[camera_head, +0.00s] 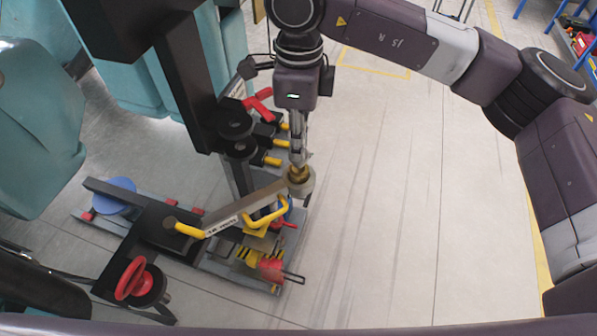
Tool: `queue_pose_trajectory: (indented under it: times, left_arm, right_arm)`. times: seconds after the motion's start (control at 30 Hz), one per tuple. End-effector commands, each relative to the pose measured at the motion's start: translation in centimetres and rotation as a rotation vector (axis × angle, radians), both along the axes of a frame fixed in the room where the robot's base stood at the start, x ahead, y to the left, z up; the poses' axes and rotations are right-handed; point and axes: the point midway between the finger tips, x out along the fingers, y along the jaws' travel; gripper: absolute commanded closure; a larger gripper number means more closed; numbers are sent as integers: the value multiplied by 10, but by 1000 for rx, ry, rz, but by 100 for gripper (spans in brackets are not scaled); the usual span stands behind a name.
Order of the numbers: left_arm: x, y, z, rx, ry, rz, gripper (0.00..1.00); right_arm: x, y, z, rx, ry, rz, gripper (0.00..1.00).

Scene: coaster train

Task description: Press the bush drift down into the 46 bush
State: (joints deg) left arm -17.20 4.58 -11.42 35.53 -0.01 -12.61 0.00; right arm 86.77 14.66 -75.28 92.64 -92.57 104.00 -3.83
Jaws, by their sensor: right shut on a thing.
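My right gripper (297,150) points straight down and is shut on the bush drift. A brass-coloured piece (299,173), which looks like the drift's lower part, shows just below the fingertips. It stands upright at the grey round eye (304,186) at the end of a grey labelled lever arm (240,211). The 46 bush is not clearly visible; the eye's bore is hidden under the brass piece. I cannot tell how deep the drift sits. My left gripper is not in view.
The lever belongs to a floor rig with yellow handles (267,214), a red handwheel (131,279), a blue disc (115,195) and a black upright post (185,80). Teal seats (40,130) stand at the left. The floor right of the rig is clear.

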Motion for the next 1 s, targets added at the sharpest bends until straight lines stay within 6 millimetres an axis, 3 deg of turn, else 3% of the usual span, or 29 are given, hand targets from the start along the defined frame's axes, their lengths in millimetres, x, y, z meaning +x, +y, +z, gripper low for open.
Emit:
queue_pose_trajectory:
  times: [0.7,1.0]
  left_arm:
    - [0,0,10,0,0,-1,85]
    - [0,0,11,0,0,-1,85]
  right_arm:
    - [0,0,31,1,-1,0,100]
    - [0,0,33,1,-1,0,100]
